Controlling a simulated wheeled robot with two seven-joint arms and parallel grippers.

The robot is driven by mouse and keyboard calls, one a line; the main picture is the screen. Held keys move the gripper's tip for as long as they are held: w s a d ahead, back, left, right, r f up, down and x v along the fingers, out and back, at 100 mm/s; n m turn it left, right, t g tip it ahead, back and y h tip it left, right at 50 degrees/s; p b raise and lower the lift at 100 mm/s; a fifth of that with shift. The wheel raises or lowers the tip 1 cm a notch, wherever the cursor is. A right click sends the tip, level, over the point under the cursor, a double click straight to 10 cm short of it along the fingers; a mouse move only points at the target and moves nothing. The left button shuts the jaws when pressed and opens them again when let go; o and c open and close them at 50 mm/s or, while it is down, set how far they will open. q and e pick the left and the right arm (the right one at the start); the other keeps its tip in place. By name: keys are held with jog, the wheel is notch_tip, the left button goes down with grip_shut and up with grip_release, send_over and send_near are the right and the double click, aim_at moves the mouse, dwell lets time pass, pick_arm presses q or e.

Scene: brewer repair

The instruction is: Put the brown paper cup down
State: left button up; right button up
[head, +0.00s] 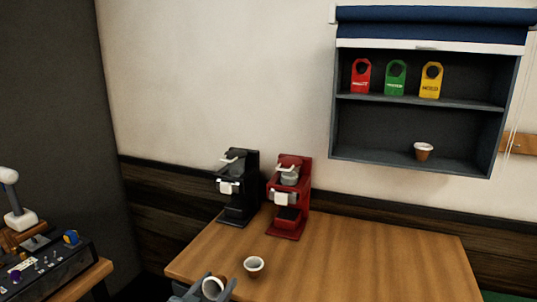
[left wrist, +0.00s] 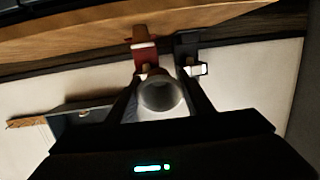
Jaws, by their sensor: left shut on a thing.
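The paper cup (head: 213,287) in my left gripper (head: 207,292) shows a pale open mouth, with a little brown beside it, at the bottom edge of the head view. It looks tilted, and my gripper is shut on it. In the left wrist view the cup (left wrist: 160,95) sits between the two fingers of the gripper (left wrist: 160,106), its round opening facing the camera. Its underside is hidden, and I cannot tell whether it touches the table (head: 350,262). My right gripper is not in view.
Another brown cup (head: 254,266) stands upright on the table near the held one. A black brewer (head: 238,190) and a red brewer (head: 289,197) stand behind. The table's right part is clear.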

pick_arm(q)
jog(key=s+a+r+n+y, duration=0.3)
jog(key=s+a, duration=0.4)
jog(key=s, duration=0.3)
jog(key=shift+s+a+r+t+y, duration=0.2)
jog(key=shift+r+t+y, duration=0.1)
jog(key=shift+r+y, duration=0.45)
jog(key=shift+d, duration=0.15)
jog(key=d+m+g+h, duration=0.8)
jog(key=d+m+h, duration=0.4)
jog(key=d, duration=0.6)
jog(key=shift+r+g+h, duration=0.3)
jog(key=shift+g+h, duration=0.1)
jog(key=shift+h, duration=0.85)
